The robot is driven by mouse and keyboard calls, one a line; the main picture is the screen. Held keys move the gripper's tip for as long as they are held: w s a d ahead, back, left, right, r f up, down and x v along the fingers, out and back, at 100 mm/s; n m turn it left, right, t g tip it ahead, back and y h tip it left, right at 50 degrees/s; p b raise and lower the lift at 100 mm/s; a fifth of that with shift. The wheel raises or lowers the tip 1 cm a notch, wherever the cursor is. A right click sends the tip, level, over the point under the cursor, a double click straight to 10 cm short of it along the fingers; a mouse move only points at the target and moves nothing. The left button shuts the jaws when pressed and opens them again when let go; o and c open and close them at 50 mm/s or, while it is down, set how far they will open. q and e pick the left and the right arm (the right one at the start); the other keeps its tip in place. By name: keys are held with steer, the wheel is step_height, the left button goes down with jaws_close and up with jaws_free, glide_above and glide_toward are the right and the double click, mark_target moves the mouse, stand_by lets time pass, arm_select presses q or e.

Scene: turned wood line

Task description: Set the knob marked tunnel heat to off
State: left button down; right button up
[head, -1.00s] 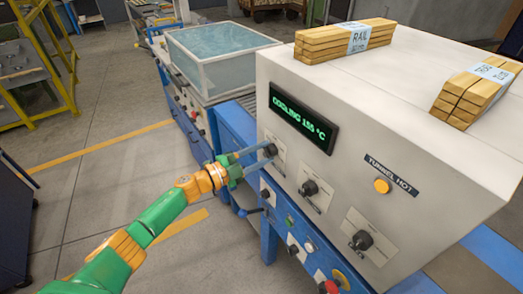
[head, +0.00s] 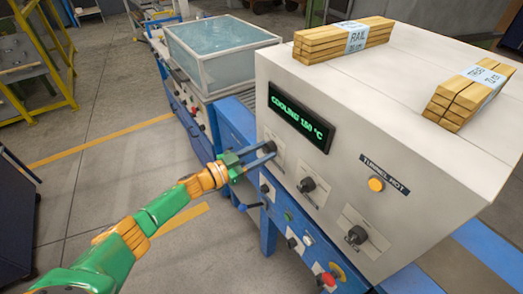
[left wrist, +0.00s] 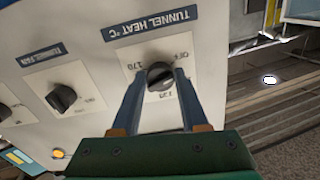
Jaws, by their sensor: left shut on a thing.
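The tunnel heat knob (left wrist: 160,75) is a dark round knob on a white plate in the left wrist view, with OFF, 170 and 125 printed around it. A dark TUNNEL HEAT °C label (left wrist: 151,24) is beside the plate. My left gripper (left wrist: 160,88) is shut on the knob, with one finger on each side. In the head view the left gripper (head: 268,152) reaches the knob at the left end of the machine's front, and its fingers largely hide it. I cannot make out exactly where the knob points. My right gripper is not in view.
Two more knobs (head: 307,185) (head: 357,235) sit right of it on the white housing (head: 420,130). The green display (head: 301,117) reads COOLING, about 150 °C. An amber lamp (head: 376,184) is under TUNNEL HOT. Wood bundles (head: 345,40) (head: 468,95) lie on top.

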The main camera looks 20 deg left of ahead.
arm_select(q)
steer(key=shift+n, duration=1.1)
steer(key=shift+r, duration=0.1)
steer(key=shift+c, duration=2.1)
jaws_free()
steer(key=shift+d, duration=0.1)
steer(key=v, duration=0.7)
